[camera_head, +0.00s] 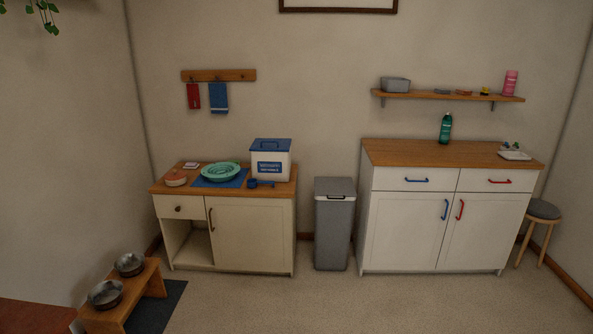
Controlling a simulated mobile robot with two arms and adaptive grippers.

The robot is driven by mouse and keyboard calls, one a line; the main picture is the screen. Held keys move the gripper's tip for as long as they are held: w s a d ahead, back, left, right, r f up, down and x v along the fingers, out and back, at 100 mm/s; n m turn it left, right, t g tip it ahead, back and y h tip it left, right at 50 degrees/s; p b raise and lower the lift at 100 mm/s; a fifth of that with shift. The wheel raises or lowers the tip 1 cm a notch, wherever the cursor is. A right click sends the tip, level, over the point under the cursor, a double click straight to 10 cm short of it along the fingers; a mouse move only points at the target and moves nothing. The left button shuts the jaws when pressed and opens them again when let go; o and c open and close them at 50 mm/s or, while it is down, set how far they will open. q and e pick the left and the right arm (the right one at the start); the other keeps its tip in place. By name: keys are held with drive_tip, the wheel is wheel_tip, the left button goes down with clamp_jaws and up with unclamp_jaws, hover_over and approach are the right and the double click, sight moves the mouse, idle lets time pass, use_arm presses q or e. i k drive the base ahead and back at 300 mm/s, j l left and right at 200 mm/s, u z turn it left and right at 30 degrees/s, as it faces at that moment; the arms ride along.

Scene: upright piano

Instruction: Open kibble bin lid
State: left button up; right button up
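A white bin (270,166) with a blue label and a blue lid (271,145) stands at the back right of the left cabinet's wooden top. It looks like the kibble bin. Its lid sits flat on top and appears closed, with a small handle shape on it. A blue scoop (259,183) lies in front of the bin. Neither of my grippers shows in the head view.
The cabinet top (230,195) also holds a teal bowl (221,171) on a blue mat. A grey trash bin (334,222) stands between this cabinet and the white cabinet (412,222). A low stand with metal bowls (106,293) is front left. The middle floor is clear.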

sight(258, 143)
drive_tip(key=i, duration=1.65)
